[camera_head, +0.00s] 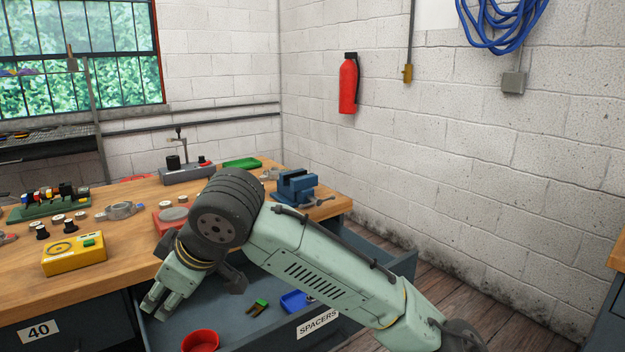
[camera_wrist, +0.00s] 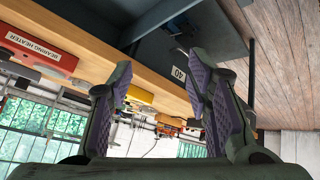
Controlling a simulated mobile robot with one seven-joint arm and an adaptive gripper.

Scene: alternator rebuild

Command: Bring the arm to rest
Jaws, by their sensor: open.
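My arm reaches in from the lower right of the head view, bent at a dark ribbed joint above the bench's front edge. My gripper (camera_head: 160,303) hangs at the left side of the open drawer, in front of the bench edge, pointing down and to the left. In the wrist view my gripper (camera_wrist: 155,78) has its two purple-padded fingers spread apart with nothing between them. Whether the gripper touches the drawer wall cannot be told.
The open drawer (camera_head: 262,340), labelled SPACERS, holds a red round container (camera_head: 201,341), a blue tray (camera_head: 296,301) and a small green-topped part. The wooden bench (camera_head: 118,278) carries a yellow box (camera_head: 75,257), a blue vise (camera_head: 297,187) and several parts. Floor shows at right.

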